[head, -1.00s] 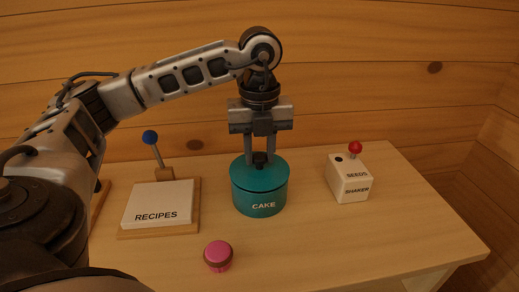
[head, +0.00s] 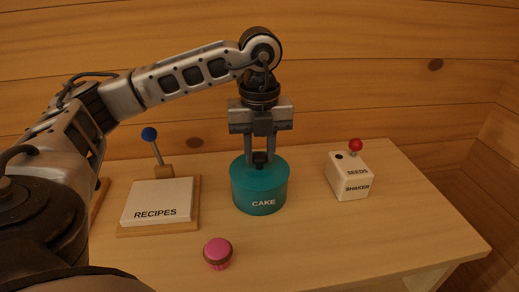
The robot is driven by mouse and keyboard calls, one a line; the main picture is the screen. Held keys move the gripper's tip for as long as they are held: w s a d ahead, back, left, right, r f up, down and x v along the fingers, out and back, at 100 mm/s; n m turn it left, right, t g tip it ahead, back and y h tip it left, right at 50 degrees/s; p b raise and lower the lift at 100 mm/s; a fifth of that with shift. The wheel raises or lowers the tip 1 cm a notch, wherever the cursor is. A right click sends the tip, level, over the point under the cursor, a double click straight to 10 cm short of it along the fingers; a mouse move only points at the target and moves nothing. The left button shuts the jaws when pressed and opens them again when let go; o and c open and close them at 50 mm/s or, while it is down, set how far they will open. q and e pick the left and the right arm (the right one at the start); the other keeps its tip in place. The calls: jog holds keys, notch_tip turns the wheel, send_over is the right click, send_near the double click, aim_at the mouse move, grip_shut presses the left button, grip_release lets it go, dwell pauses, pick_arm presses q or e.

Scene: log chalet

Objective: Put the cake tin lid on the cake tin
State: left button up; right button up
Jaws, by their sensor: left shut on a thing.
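The teal cake tin (head: 256,198), labelled CAKE, stands upright on the table near the middle. The teal cake tin lid (head: 272,172) sits level on top of the tin, with no clear gap between them. My left gripper (head: 261,160) points straight down from above and is shut on the dark knob at the lid's centre. My right gripper is not in view.
A white seeds shaker (head: 349,178) with a red knob stands to the right. A pink cupcake (head: 217,252) sits in front. The table's right side (head: 410,220) is clear.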

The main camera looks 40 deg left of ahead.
pick_arm(q)
jog(key=o, duration=1.1)
notch_tip(320, 180, up, 16)
jog(key=p, duration=0.5)
jog(key=shift+p, duration=0.4)
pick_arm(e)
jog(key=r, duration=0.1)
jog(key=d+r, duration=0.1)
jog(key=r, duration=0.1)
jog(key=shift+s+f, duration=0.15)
